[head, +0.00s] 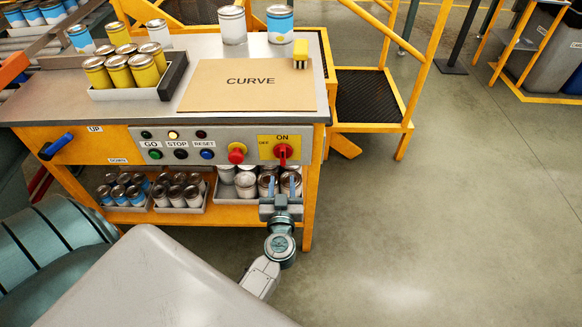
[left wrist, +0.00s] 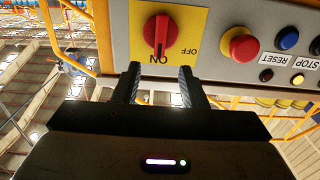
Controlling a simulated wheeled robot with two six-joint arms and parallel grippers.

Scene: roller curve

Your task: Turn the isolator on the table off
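The isolator is a red rotary knob (head: 283,153) on a yellow plate (head: 266,146) at the right end of the table's front panel. In the head view ON is printed above the knob and OFF to its left. The knob also shows upside down in the left wrist view (left wrist: 157,34), its handle upright and in line with ON. My left gripper (head: 281,184) is just below and in front of the knob, apart from it. Its two fingers (left wrist: 160,78) are spread with nothing between them. My right gripper is not in view.
A red mushroom button (head: 236,154) sits close left of the isolator, then several small buttons (head: 180,153). A blue-handled lever (head: 57,147) is at the far left. Cans in trays (head: 225,189) stand on the shelf below. The floor (head: 430,220) to the right is clear.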

